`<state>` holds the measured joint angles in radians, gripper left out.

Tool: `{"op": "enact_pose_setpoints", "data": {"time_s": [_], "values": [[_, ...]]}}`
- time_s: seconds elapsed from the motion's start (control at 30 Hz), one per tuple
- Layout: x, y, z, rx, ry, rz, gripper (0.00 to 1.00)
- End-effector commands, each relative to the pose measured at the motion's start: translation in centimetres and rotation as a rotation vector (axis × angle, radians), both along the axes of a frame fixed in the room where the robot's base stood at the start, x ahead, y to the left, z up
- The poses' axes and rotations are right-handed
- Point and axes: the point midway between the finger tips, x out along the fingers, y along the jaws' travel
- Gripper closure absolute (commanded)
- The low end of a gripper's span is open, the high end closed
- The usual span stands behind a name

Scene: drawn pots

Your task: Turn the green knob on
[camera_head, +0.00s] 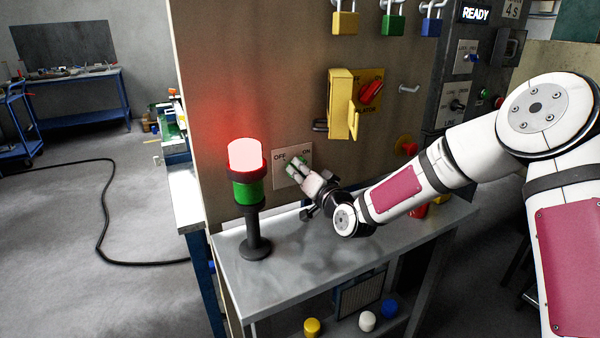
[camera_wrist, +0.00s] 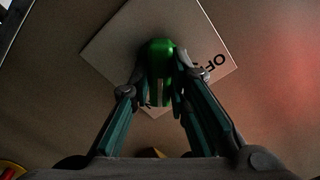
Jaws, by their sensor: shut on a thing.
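The green knob (camera_head: 289,158) sits on a light plate (camera_head: 280,180) marked OFF at its left and ON at its right, on the brown panel. My gripper (camera_head: 298,168) is at the plate and shut on the knob, hiding most of it in the head view. In the wrist view the green knob (camera_wrist: 160,58) shows between the fingertips of my gripper (camera_wrist: 160,80). The plate (camera_wrist: 115,45) looks tilted there, with part of the word OFF at its right.
A signal tower (camera_head: 250,190) with a lit red top and green lower section stands on the metal shelf (camera_head: 300,265), left of my gripper. A yellow bracket (camera_head: 341,105) with a red isolator handle (camera_head: 371,91) is above right. Padlocks (camera_head: 393,22) hang at the top.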

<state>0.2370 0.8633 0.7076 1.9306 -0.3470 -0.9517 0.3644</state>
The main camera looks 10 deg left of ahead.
Motion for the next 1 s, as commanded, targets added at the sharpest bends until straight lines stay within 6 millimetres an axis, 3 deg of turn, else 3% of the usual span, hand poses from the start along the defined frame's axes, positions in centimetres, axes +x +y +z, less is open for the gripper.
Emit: {"op": "enact_pose_setpoints", "data": {"time_s": [0.77, 0.8, 0.87, 1.0], "values": [[-0.01, -0.08, -0.21, 0.085, 0.062, -0.001, 1.0], [-0.01, -0.07, -0.22, 0.085, 0.062, -0.001, 0.79], [-0.01, -0.08, -0.21, 0.085, 0.062, -0.001, 0.65], [0.01, -0.06, -0.15, 0.085, 0.06, -0.001, 0.63]]}}
